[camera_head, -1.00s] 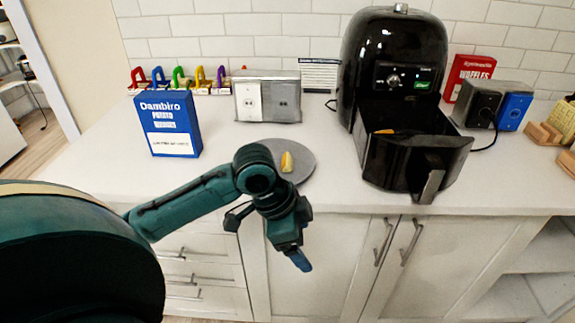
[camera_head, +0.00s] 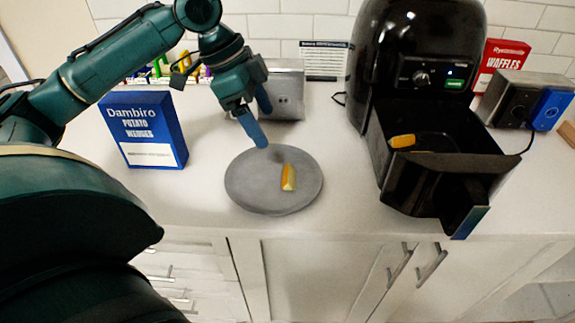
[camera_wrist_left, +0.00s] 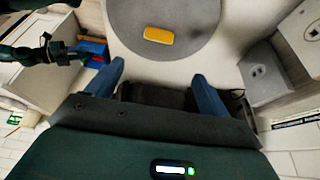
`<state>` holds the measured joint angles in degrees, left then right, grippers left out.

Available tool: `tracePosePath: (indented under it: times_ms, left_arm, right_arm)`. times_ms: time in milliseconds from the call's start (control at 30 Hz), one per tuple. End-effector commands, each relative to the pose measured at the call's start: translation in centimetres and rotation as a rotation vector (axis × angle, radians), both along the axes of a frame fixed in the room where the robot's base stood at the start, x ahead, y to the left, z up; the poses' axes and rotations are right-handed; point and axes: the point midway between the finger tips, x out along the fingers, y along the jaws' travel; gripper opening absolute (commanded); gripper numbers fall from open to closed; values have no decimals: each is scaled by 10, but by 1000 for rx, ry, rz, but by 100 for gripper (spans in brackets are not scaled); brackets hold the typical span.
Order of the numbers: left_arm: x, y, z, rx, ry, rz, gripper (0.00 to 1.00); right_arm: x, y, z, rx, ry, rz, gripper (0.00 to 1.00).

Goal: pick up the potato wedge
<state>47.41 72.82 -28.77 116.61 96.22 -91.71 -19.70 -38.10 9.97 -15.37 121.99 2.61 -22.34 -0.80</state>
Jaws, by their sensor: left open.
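A yellow-orange potato wedge (camera_head: 288,177) lies on a round grey plate (camera_head: 245,192) on the white counter. The wedge (camera_wrist_left: 158,35) also shows on the plate (camera_wrist_left: 200,22) at the top of the left wrist view. A second wedge (camera_head: 402,141) lies in the pulled-out air fryer basket (camera_head: 408,180). My left gripper (camera_head: 264,128) is open and empty, near the back edge of the plate, left of and behind the nearer wedge. Its blue fingers (camera_wrist_left: 158,72) stand apart in the left wrist view, clear of the wedge. My right gripper's jaws cannot be made out.
A blue potato wedges box (camera_head: 143,130) stands on the left. A silver outlet box (camera_head: 285,90) is behind the plate. The black air fryer (camera_head: 415,45) stands to the right, with a red waffles box (camera_head: 500,65) beyond. The counter in front of the plate is clear.

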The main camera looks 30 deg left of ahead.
Motion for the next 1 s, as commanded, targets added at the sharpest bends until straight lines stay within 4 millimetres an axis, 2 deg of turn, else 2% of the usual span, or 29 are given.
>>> tracePosePath:
  times_ms: [300,567,833,1000]
  left_arm:
    - [10,-19,-54,0,4,-2,80]
    - [14,-26,-74,-1,3,-1,80]
    - [18,-35,-111,-2,3,-2,80]
    - [21,-39,-121,-1,0,0,80]
  right_arm:
    - [-4,-2,-9,0,11,5,36]
    - [-4,-4,-9,0,9,2,36]
    - [-4,-3,-11,8,9,-2,36]
    - [-3,-2,-10,17,8,-8,36]
